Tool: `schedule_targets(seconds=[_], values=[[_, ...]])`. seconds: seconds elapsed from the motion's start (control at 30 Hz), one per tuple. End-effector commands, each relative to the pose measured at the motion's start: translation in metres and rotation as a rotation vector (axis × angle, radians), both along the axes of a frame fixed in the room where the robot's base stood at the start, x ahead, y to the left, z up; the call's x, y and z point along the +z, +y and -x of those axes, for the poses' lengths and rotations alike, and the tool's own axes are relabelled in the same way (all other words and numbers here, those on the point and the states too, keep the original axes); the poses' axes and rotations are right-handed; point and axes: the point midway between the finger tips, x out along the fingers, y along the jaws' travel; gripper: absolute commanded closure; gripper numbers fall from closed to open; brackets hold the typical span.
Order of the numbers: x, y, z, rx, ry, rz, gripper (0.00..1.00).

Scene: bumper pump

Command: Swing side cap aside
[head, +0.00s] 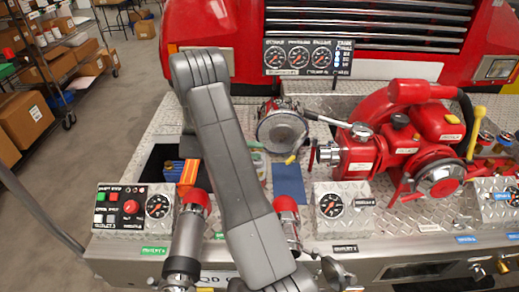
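The red pump (410,125) stands on the tread-plate bumper at the right. A silver fitting (328,153) sticks out of its left side. A large round silver cap (438,178) faces front on the pump. A round grey disc with a dark rim (282,130) stands left of the pump; a metal rod runs from near it toward the pump. I cannot tell whether the disc or the fitting is the side cap. My grey arm rises across the middle, left of the disc and the pump. My gripper cannot be made out, so its opening and any contact are hidden.
A gauge panel (308,57) stands behind the disc. A control box (133,208) is at the left, a gauge box (342,209) at the front. Red-topped metal cylinders (188,235) rise at the front edge. A yellow-handled lever (475,125) is at the right. Shelves stand far left.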

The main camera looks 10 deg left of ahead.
Motion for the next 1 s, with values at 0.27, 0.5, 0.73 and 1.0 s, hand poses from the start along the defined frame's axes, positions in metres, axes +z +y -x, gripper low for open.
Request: schedule_targets(seconds=[0.27, 0.5, 0.73, 1.0], values=[[0.0013, 0.0083, 0.0023, 0.001, 0.000, 0.000, 0.64], [0.0019, 0.0081, 0.0023, 0.000, 0.000, 0.000, 0.64], [0.0013, 0.0079, 0.0024, 0.000, 0.000, 0.000, 0.64], [-0.0009, 0.0055, -0.0005, 0.005, -0.006, -0.011, 0.97]])
